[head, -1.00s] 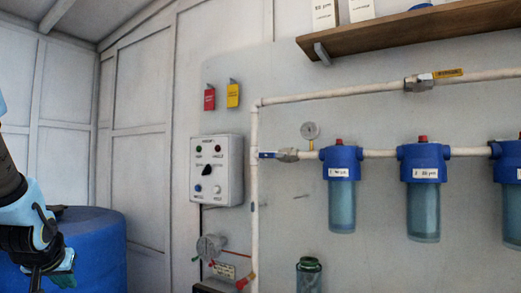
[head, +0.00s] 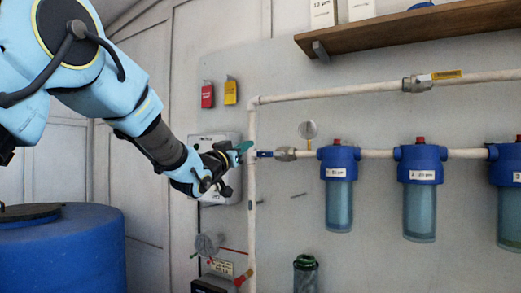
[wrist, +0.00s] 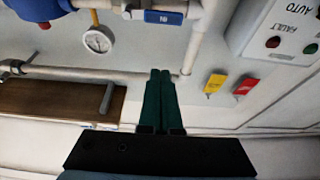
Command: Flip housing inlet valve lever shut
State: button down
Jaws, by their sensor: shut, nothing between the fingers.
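The blue inlet valve lever (head: 265,154) lies along the pipe, left of the metal valve body (head: 285,154) and ahead of the first blue filter housing (head: 339,153). In the wrist view, which is upside down, the blue lever (wrist: 165,17) with its small label shows at the top. My gripper (head: 243,147) is just left of the lever near the vertical pipe, its green fingers pressed together and empty. The fingers (wrist: 160,72) point toward the lever in the wrist view with a gap between. Whether they touch the pipe cannot be told in the head view.
A control box (head: 222,194) is partly hidden behind my gripper. A pressure gauge (head: 308,130) stands above the valve. The white vertical pipe (head: 252,220) runs close by. Red (head: 207,96) and yellow tags (head: 231,92) hang above. A blue drum (head: 65,250) stands lower left.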

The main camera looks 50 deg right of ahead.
notch_tip(320, 180, up, 4)
jog(key=p, duration=0.6)
send_over(266, 154)
jog(key=a, duration=0.2)
jog(key=f, duration=0.1)
jog(key=f+p, duration=0.1)
jog(key=f, duration=0.2)
jog(key=shift+w+f+p, duration=0.3)
jog(key=shift+f, duration=0.1)
jog(key=shift+f+b, duration=0.15)
jog(key=shift+b, duration=0.15)
